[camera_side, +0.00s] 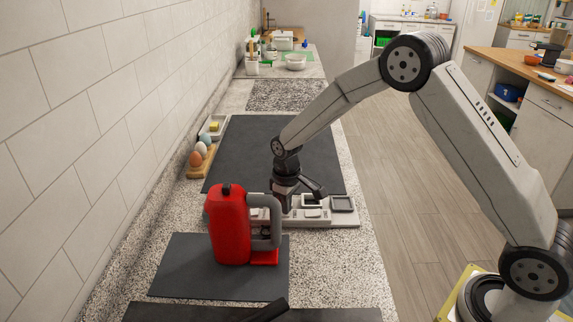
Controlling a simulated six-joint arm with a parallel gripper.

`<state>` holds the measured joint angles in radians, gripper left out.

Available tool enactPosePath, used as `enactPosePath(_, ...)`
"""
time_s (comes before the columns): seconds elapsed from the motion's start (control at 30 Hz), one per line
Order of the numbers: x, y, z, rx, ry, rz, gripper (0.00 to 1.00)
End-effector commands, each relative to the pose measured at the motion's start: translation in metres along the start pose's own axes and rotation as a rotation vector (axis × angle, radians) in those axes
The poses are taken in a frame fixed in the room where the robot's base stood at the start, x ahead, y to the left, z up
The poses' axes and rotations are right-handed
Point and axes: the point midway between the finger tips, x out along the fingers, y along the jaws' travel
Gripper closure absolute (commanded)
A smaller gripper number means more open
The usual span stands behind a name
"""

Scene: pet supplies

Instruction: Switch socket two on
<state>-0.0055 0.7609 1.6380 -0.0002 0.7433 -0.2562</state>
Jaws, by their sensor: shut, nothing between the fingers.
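A pale socket strip (343,219) lies across the speckled counter, with a row of square sockets and small switches along it. A dark-framed square socket (342,204) is at its right end, and a light one (311,201) is to the left of that. The strip's left part is partly hidden behind the red jug. My gripper (287,207) points down over the middle of the strip, with its fingers shut and empty. I cannot tell whether it touches the strip. Socket numbers and switch positions are too small to read.
A red jug (229,228) with a grey handle stands on a dark mat (180,277) in front of the strip. Behind the strip is a large dark mat (240,150). An egg holder (200,168) stands at the left by the tiled wall (110,110).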

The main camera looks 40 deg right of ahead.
Motion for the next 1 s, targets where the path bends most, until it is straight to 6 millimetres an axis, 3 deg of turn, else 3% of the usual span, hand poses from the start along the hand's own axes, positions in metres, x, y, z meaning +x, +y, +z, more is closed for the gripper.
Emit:
enactPosePath(0.27,-0.006,0.0,-0.001,0.0,0.002,0.0,1.0)
enactPosePath(1.0,-0.048,0.0,0.0,0.0,0.002,0.0,1.0)
